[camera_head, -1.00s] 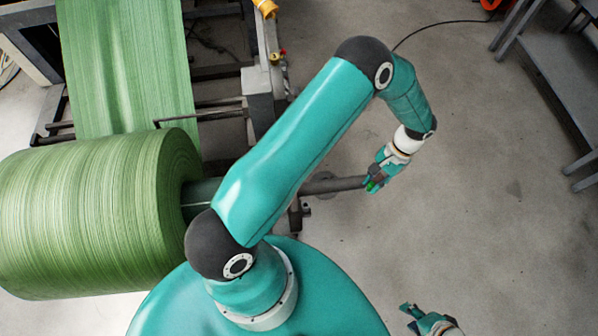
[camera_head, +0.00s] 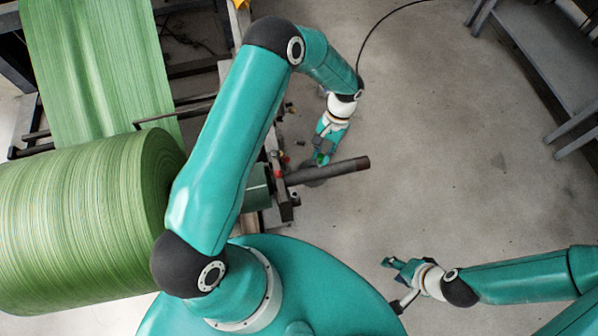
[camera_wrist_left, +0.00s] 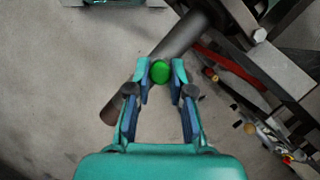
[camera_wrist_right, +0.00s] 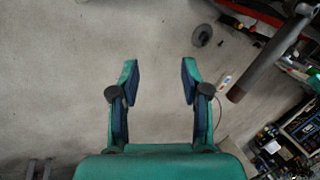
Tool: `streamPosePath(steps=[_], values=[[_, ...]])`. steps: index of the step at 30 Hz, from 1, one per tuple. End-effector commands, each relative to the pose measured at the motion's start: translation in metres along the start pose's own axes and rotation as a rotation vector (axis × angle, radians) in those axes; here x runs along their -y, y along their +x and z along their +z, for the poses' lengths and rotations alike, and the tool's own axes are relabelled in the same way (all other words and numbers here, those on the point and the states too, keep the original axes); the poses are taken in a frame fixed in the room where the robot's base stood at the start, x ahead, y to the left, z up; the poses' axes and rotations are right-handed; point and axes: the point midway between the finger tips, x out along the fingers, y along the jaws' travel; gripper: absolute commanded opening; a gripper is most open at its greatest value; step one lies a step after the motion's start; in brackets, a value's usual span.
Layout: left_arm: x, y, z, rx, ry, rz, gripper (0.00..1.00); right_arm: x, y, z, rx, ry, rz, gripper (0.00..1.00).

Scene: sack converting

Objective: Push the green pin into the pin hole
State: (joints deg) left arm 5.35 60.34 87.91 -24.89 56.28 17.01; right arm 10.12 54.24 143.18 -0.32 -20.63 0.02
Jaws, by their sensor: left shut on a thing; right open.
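The green pin (camera_wrist_left: 160,71) shows as a round green end between the fingertips of my left gripper (camera_wrist_left: 160,78) in the left wrist view. That gripper is shut on it. In the head view my left gripper (camera_head: 321,158) is over the dark shaft (camera_head: 335,171), near its middle. The shaft also crosses behind the pin in the left wrist view (camera_wrist_left: 182,37). I cannot make out the pin hole. My right gripper (camera_wrist_right: 160,80) is open and empty; in the head view it (camera_head: 388,262) is low, over bare floor.
A large green roll (camera_head: 80,215) sits on the shaft line at left, with a green web (camera_head: 100,70) running up from it. The machine frame (camera_head: 283,185) stands beside the shaft. A grey bench (camera_head: 540,60) is at upper right. The floor between is clear.

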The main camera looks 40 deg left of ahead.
Motion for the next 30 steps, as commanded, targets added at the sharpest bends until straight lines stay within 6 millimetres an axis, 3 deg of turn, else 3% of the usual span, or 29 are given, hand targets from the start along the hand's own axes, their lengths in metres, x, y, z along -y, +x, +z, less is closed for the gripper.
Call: streamPosePath(steps=[1, 5, 9, 18, 22, 30], values=[[0.0, 0.0, 0.001, -0.001, 0.01, -0.004, 0.0, -0.001, 0.002, 0.0, 0.0, 0.0, 0.0, 0.6], [-0.001, -0.002, 0.014, -0.002, 0.089, -0.033, 0.0, -0.004, 0.012, 0.0, 0.0, 0.0, 0.0, 0.82], [0.0, -0.007, 0.044, -0.003, 0.266, -0.097, 0.0, -0.011, 0.031, 0.0, 0.0, 0.0, 0.0, 1.0], [0.008, -0.01, 0.113, 0.014, 0.62, -0.226, 0.0, -0.021, 0.059, 0.0, 0.0, 0.0, 0.0, 1.0], [0.01, -0.011, 0.123, 0.019, 0.668, -0.243, 0.0, -0.022, 0.06, 0.0, 0.0, 0.0, 0.0, 1.0], [0.01, -0.012, 0.123, 0.019, 0.67, -0.244, 0.0, -0.021, 0.059, -0.001, 0.0, 0.0, 0.0, 1.0]])
